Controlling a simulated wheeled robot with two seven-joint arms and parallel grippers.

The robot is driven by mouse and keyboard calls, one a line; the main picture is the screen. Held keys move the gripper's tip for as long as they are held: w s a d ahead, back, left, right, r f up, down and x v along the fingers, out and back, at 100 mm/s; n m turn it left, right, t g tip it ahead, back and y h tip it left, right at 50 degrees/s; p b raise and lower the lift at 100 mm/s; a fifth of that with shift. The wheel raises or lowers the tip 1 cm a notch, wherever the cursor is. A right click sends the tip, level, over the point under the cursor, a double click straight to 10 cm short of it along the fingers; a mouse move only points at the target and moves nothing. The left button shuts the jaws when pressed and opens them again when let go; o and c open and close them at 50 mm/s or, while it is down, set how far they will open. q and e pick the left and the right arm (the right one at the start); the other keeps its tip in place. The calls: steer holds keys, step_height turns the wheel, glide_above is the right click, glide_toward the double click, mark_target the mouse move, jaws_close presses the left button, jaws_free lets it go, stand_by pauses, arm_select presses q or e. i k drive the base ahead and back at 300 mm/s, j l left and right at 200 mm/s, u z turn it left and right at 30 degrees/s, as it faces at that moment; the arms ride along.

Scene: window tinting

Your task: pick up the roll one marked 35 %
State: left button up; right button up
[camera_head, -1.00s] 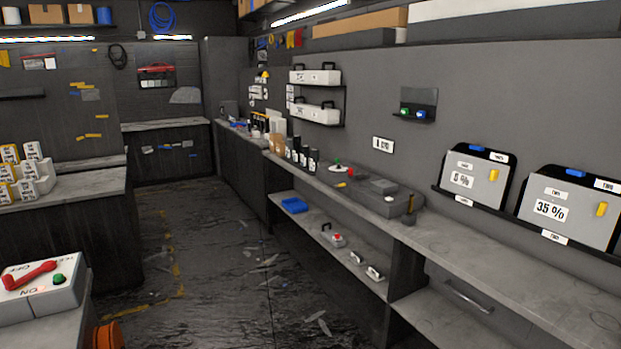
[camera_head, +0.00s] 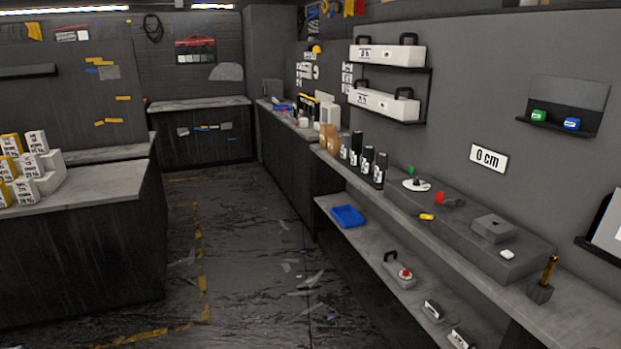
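No roll and no 35 % marking shows clearly in the head view now. At the right edge, only a sliver of a pale panel in a dark holder (camera_head: 605,228) is visible, and its face is cut off. Two long white cases with dark handles, an upper case (camera_head: 400,57) and a lower case (camera_head: 397,106), sit on wall shelves; their small labels are too blurred to read. Neither of my grippers is in view.
A long workbench (camera_head: 585,317) runs along the right wall with dark bottles (camera_head: 367,160), a grey block and small tools. A blue tray (camera_head: 347,216) is on its lower shelf. A left counter (camera_head: 105,180) holds small boxes. The floor aisle (camera_head: 250,270) between is open, with scraps.

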mark_target(382, 159)
steer(key=i, duration=1.25)
steer(key=i+j+z, duration=0.1)
steer(key=i, duration=1.1)
steer(key=i+z, duration=0.2)
steer(key=i, duration=0.35)
steer(key=i+j+z, duration=0.1)
steer(key=i+z, duration=0.15)
steer(key=i, duration=0.25)
steer(key=i+j+z, duration=0.2)
steer(key=i, duration=0.3)
